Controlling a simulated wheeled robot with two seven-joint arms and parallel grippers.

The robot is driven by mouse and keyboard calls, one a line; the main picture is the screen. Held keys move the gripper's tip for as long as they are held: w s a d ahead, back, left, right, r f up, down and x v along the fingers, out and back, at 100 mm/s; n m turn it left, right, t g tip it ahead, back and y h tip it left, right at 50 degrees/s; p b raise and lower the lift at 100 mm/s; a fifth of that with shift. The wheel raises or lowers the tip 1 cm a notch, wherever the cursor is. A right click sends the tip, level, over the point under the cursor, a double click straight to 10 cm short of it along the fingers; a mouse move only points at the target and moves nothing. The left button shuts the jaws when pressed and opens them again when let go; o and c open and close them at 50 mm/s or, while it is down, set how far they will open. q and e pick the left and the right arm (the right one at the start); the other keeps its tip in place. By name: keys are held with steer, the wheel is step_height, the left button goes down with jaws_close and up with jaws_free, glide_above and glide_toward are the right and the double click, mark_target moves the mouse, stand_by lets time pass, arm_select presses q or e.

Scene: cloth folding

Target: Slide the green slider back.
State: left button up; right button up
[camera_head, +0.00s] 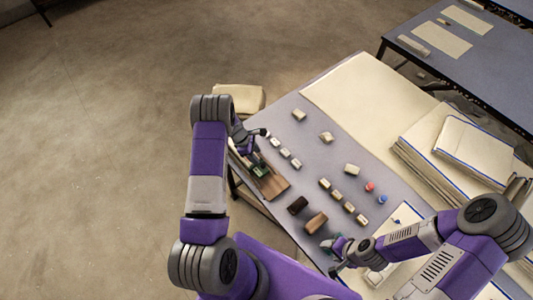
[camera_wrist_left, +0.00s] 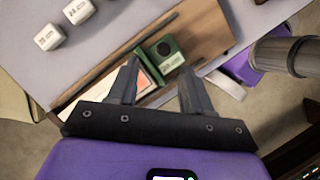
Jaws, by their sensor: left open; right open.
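The green slider (camera_wrist_left: 160,54) sits on a brown wooden board (camera_wrist_left: 205,32) in the left wrist view. My right gripper (camera_head: 334,257) is open and empty near the table's front edge.
Pale labelled blocks (camera_wrist_left: 49,37) lie beside the board. More blocks (camera_head: 337,195), a red piece (camera_head: 370,187) and a blue piece (camera_head: 382,199) are on the grey table (camera_head: 313,162). Stacked cream boards (camera_head: 425,140) stand to the right.

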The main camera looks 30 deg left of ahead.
mark_target(263, 165)
arm_select(q)
steer(key=x, duration=0.7)
steer(key=shift+s+d, duration=0.1)
steer(key=shift+s, duration=0.25)
steer(key=shift+c, duration=0.2)
jaws_close()
